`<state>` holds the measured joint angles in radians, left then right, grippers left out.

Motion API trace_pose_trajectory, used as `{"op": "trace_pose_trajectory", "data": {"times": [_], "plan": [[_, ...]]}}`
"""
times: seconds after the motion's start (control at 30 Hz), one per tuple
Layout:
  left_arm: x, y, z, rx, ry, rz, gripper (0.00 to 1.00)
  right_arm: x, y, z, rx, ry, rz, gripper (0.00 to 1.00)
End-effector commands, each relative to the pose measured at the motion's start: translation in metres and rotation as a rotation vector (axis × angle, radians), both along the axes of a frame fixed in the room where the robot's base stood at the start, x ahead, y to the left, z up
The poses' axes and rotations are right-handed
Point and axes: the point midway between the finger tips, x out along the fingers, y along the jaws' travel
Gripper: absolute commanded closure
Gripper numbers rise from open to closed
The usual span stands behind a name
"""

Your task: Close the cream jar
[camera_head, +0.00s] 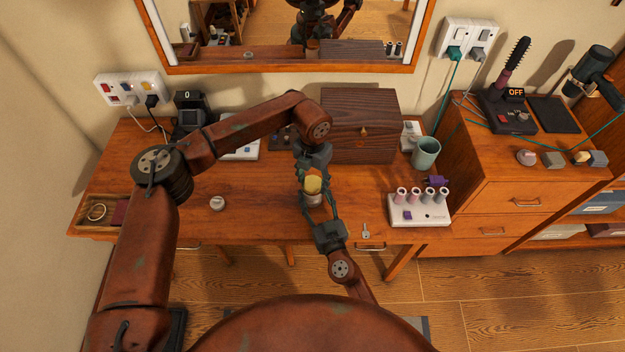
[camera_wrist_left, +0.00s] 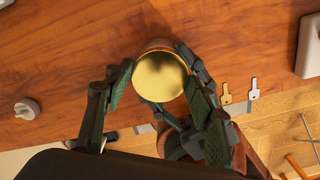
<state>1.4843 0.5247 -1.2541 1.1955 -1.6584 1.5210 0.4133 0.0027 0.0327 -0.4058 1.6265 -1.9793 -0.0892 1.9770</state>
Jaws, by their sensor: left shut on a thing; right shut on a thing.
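The cream jar (camera_head: 313,199) is held upright near the front edge of the wooden dressing table, with a gold lid (camera_head: 312,184) at its top. My left gripper (camera_head: 312,176) comes from above and is shut on the lid. In the left wrist view the gold lid (camera_wrist_left: 160,77) lies between its two fingers, with part of the jar (camera_wrist_left: 156,45) showing behind. My right gripper (camera_head: 319,206) reaches up from the front and is shut on the jar body. The fingers hide much of the jar, and I cannot tell whether the lid is fully seated.
A wooden box (camera_head: 358,125) stands behind the grippers. A small round knob-like item (camera_head: 217,203) lies to the left. A white stand with rollers (camera_head: 420,210), a green cup (camera_head: 425,153) and a key (camera_head: 366,230) are to the right. The tabletop left of the jar is mostly clear.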

Motion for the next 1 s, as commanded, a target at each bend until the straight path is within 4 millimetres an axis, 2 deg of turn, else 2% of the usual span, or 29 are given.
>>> {"op": "trace_pose_trajectory", "data": {"times": [1.0], "plan": [[0.0015,0.0002,0.0002,0.002,-0.002,-2.074,0.67,0.0000,-0.0007,-0.0007,0.000,0.001,-0.001,1.00]]}}
